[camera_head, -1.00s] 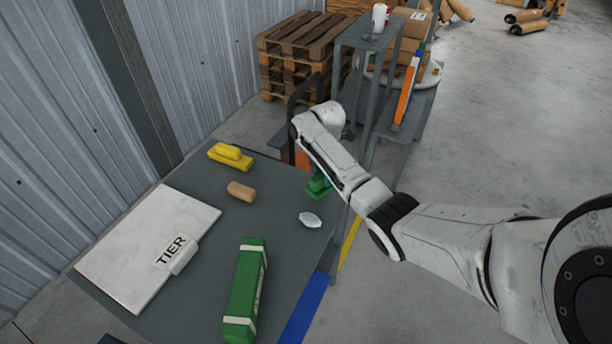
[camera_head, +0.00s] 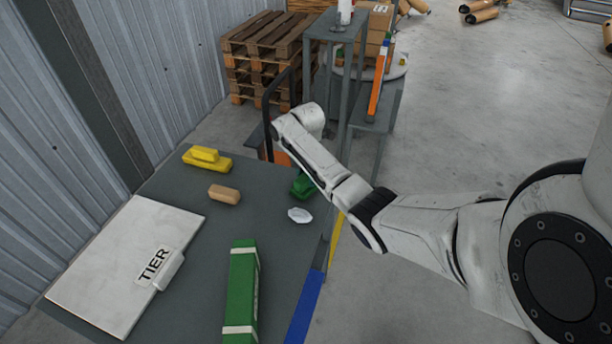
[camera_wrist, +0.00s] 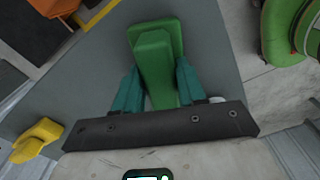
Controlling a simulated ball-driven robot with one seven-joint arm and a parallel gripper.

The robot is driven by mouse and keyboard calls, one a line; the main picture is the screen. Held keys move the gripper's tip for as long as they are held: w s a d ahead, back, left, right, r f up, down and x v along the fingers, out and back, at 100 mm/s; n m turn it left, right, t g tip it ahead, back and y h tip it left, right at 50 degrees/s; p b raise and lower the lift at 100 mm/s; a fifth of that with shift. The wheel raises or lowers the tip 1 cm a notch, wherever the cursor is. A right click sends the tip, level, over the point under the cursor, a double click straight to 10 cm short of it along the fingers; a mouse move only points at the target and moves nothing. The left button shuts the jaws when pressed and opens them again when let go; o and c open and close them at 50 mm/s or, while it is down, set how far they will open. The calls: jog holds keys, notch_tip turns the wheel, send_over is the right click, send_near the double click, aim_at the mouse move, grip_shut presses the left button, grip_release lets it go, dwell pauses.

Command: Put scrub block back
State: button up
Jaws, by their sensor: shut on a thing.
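A green scrub block (camera_head: 301,187) with a raised grip is at the far right corner of the grey table (camera_head: 215,265), partly hidden by my arm in the head view. The wrist view shows the block (camera_wrist: 155,50) between the two teal fingers of my gripper (camera_wrist: 158,84). My gripper is shut on the block's raised grip. The block is over the grey tabletop; I cannot tell whether it touches it. A similar yellow block (camera_head: 206,159) sits at the table's far left; it also shows in the wrist view (camera_wrist: 37,140).
A tan block (camera_head: 224,193), a small white crumpled thing (camera_head: 300,215), a long green box (camera_head: 241,290) and a white TIER folder (camera_head: 120,262) lie on the table. A grey shelf cart (camera_head: 345,120) and pallets (camera_head: 262,50) stand behind.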

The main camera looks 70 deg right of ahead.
jog(key=o, duration=1)
notch_tip(320, 180, up, 12)
jog(key=shift+r, duration=0.15)
dwell(0.4)
